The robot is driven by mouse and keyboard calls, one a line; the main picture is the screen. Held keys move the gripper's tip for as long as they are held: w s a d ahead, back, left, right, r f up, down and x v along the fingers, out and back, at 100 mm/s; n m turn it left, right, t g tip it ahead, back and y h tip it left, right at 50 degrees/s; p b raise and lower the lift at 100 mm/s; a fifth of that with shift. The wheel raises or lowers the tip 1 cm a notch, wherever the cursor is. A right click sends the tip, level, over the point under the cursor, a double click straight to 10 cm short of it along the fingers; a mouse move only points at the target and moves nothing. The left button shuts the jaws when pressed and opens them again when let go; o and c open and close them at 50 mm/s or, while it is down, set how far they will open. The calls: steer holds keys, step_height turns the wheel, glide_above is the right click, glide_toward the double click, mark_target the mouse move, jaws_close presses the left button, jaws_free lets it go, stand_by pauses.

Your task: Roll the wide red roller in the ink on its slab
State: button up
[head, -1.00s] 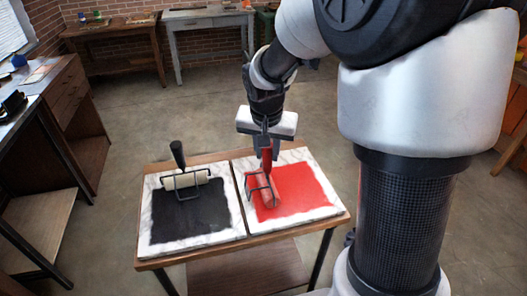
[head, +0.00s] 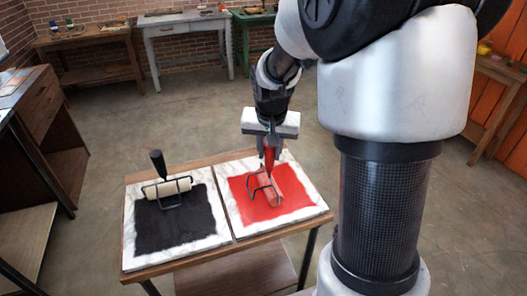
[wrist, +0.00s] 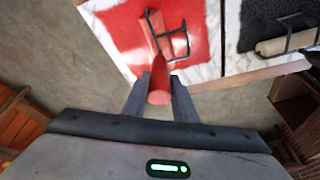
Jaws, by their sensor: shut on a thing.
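The wide red roller (head: 270,190) has a dark wire frame and a red handle. It lies low over the red ink patch (head: 298,204) on the right marble slab (head: 228,202), near the middle of the patch; its exact contact with the ink is hard to tell. My gripper (head: 269,152) is above the slab, shut on the upright red handle. In the wrist view the handle's red end (wrist: 158,96) sits between my two dark fingers, with the wire frame (wrist: 181,42) beyond it over the red ink (wrist: 118,26).
The left slab (head: 131,215) holds black ink (head: 180,226) and a cream roller (head: 167,188) with a black handle (head: 158,162). Both slabs share a small wooden table (head: 190,163). A wooden cabinet (head: 50,115) stands at the left, and workbenches line the back wall. The floor between is clear.

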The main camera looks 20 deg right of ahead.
steer(key=shift+d, duration=3.75)
steer(key=shift+a+b, duration=0.55)
steer(key=shift+a, duration=6.95)
steer(key=d, duration=1.5)
steer(key=shift+w, duration=0.15)
steer(key=shift+r+p, duration=0.1)
steer(key=shift+p, duration=0.2)
steer(key=shift+r+p, duration=1.8)
steer(key=shift+r, duration=0.7)
